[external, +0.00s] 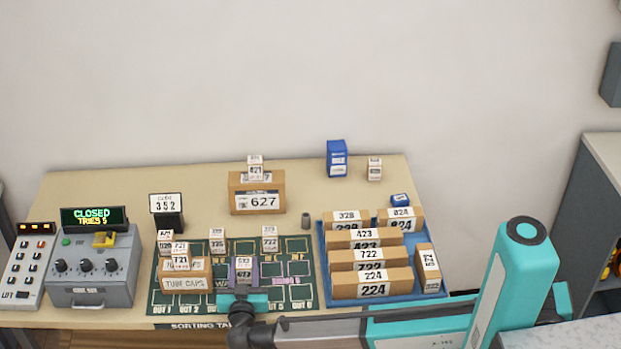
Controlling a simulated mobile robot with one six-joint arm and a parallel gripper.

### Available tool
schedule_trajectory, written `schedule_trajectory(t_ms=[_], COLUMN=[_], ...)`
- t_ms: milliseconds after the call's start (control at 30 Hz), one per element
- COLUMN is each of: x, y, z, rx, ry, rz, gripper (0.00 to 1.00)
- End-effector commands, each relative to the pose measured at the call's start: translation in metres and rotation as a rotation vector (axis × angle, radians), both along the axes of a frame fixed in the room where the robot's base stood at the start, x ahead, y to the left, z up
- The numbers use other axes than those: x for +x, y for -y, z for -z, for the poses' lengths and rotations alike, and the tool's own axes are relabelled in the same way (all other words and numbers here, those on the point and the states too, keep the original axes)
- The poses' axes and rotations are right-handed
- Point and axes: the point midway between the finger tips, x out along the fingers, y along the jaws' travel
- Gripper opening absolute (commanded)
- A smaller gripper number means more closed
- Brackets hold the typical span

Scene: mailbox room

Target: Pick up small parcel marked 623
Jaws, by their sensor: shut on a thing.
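My gripper (244,283) is at the front middle of the green sorting mat (205,302), its two purple fingers on either side of a small white-labelled parcel (244,267). The gripper is shut on this parcel. Its label is small and blurred; it looks like 623 or 673, and I cannot tell which. The gripper body hides the parcel's lower part, so I cannot tell whether it touches the mat.
Left of the gripper stands a tube caps box (184,283) with small parcels on and beside it. More small parcels (217,243) stand behind.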

Motion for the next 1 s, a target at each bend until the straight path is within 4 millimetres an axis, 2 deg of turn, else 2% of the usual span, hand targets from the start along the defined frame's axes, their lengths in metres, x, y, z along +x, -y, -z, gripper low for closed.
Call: schedule_trajectory(t_ms=[267, 467, 667, 1000], x=[0.0, 0.0, 0.0, 0.0], y=[0.0, 0.0, 0.001, 0.001], z=[-0.002, -0.011, -0.031, -0.081], rx=[0.0, 0.001, 0.003, 0.003], ry=[0.001, 0.001, 0.001, 0.001], rz=[0.0, 0.0, 0.0, 0.0], gripper=[0.1, 0.1, 0.1, 0.1])
